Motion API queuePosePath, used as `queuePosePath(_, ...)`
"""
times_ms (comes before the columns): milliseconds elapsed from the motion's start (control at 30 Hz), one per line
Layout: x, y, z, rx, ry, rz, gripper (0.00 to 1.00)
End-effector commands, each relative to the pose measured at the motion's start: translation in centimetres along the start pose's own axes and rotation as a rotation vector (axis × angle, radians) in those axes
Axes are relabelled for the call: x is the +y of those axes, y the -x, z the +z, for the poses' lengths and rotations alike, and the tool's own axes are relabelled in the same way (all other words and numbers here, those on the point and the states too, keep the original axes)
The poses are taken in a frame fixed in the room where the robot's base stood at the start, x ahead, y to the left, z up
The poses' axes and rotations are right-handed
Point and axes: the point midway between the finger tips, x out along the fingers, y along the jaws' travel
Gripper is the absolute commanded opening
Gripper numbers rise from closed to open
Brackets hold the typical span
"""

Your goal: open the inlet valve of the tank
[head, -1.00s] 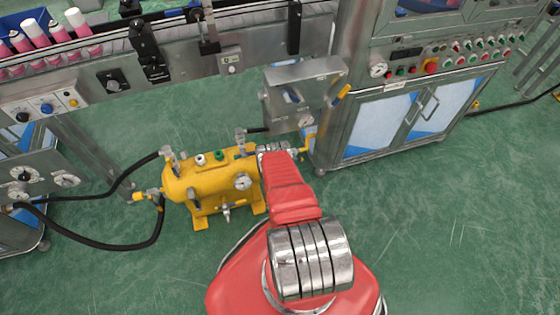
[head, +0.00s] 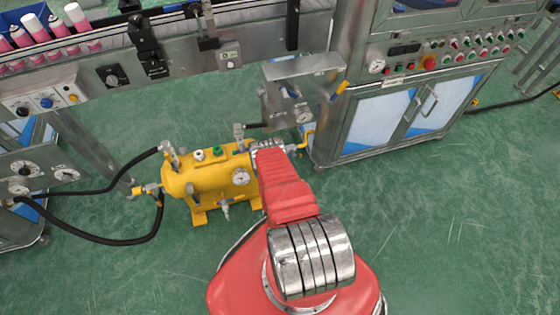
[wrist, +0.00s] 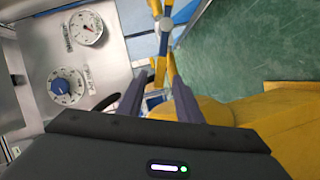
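The yellow tank (head: 205,178) stands on the green floor at the left in the head view. Its yellow side also fills the lower right of the wrist view (wrist: 265,118). A yellow handle (head: 308,138) shows past the tank's right end in the head view. My gripper (wrist: 163,80) is open, fingers on either side of the handle's lower part; I cannot tell whether they touch it. My arm hides the gripper in the head view.
A metal panel (wrist: 115,50) with a gauge and blue knob is close left of my gripper. Black hoses (head: 110,242) run left of the tank. A steel cabinet (head: 385,125) stands behind right. The floor at the right is clear.

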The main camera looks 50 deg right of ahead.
Motion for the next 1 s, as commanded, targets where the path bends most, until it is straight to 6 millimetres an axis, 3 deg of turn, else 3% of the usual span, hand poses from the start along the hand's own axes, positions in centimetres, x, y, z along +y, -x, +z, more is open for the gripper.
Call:
queuePosePath(300, -0.3, 2.4, -0.8, -0.001, 0.0, -0.001, 0.32)
queuePosePath(600, -0.1, 2.5, -0.5, -0.008, -0.001, 0.002, 0.32)
queuePosePath(733, 0.0, 2.5, -0.2, -0.013, -0.002, 0.004, 0.24)
queuePosePath(867, 0.9, 1.9, 1.2, -0.042, -0.008, 0.02, 0.15)
queuePosePath(1000, 3.5, 0.4, 4.4, -0.105, -0.024, 0.059, 0.05)
